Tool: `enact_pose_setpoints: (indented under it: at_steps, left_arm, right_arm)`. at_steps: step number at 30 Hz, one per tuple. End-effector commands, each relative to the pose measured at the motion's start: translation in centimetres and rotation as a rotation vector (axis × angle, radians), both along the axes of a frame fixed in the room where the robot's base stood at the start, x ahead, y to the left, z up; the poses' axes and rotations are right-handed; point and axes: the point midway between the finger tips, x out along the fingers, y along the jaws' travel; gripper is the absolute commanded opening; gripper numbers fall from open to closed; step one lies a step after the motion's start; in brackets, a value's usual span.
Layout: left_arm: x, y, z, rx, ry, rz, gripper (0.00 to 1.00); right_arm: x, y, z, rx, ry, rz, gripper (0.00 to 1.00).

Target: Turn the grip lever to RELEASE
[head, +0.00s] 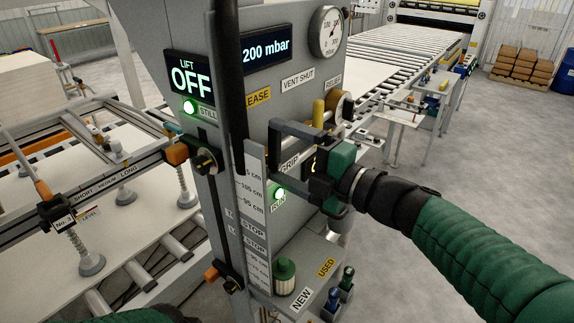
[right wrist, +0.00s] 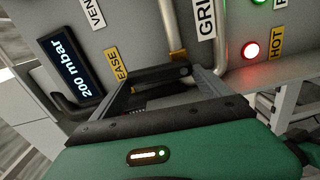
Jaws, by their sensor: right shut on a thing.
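The grey control panel (head: 235,150) carries a GRIP label (head: 290,162) and a yellow label ending in "EASE" (head: 258,96), its start hidden by a dark post. My right gripper (head: 288,148) is at the panel beside the GRIP label, shut on the grip lever. In the right wrist view the dark lever (right wrist: 165,74) lies across between the fingers, below the "EASE" label (right wrist: 117,64). The gripper hides much of the lever, so its exact angle is hard to tell. My left gripper is not in view; only a bit of sleeve shows at the bottom.
A LIFT OFF display (head: 190,82), a 200 mbar display (head: 266,51) and a dial gauge (head: 326,32) sit above. A yellow cylinder (head: 318,112) stands close to my right gripper. A red lamp (right wrist: 250,50) glows by the HOT label. A roller conveyor (head: 400,48) runs behind.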

Motion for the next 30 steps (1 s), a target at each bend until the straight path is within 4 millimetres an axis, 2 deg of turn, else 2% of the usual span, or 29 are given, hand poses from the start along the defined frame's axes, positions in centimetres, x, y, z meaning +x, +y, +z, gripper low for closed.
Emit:
enact_pose_setpoints:
  at_steps: [1, 6, 20, 21, 24, 30]
  left_arm:
    - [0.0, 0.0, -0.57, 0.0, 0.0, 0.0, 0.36]
    - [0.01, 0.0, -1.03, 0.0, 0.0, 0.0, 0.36]
    - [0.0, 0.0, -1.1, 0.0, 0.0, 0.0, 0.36]
    - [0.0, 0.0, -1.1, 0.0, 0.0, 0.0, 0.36]
    - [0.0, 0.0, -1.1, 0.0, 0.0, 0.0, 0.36]
    - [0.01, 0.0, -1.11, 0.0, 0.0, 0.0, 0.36]
  right_arm:
    - [-0.02, 0.04, -0.14, -0.008, -0.016, -0.002, 0.16]
    - [-0.12, 0.09, -0.06, -0.033, -0.048, -0.002, 0.16]
    - [-0.17, 0.13, -0.05, -0.046, -0.06, -0.002, 0.16]
    - [-0.17, 0.13, -0.06, -0.046, -0.06, -0.002, 0.9]
    - [-0.17, 0.15, -0.08, -0.046, -0.059, -0.001, 1.0]
    - [-0.22, 0.15, -0.1, -0.044, -0.057, -0.001, 1.0]
